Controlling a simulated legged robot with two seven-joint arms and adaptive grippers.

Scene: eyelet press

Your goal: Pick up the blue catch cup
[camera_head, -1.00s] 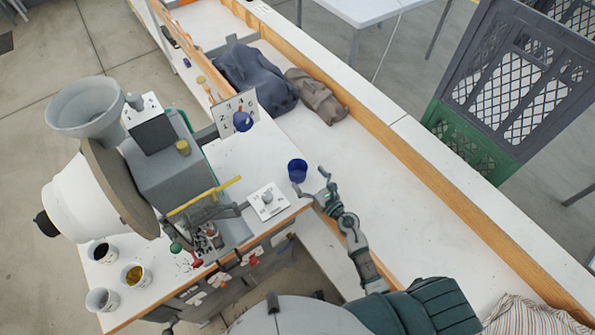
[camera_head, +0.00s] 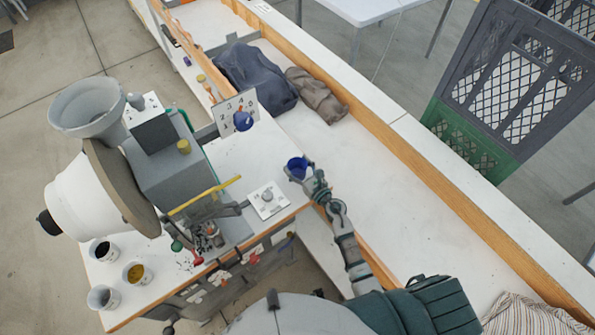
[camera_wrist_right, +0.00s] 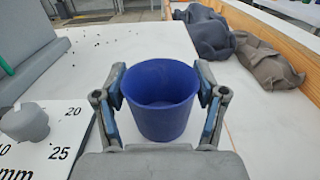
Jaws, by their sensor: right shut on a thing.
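The blue catch cup (camera_head: 297,168) stands upright on the white table near its right edge. It fills the middle of the right wrist view (camera_wrist_right: 160,98), its open top towards me and its inside looking empty. My right gripper (camera_head: 303,172) is at the cup, with one finger on each side. In the right wrist view the gripper's blue finger pads (camera_wrist_right: 160,100) press against the cup's left and right walls. The gripper is shut on the cup. I cannot tell whether the cup's base is off the table. My left gripper is not in view.
A white plate with a grey knob (camera_head: 268,199) lies just left of the cup. The grey press (camera_head: 170,160) with its hopper stands further left. A number card (camera_head: 238,112) with a blue knob is behind. Dark cloth bundles (camera_head: 255,75) lie on the bench beyond.

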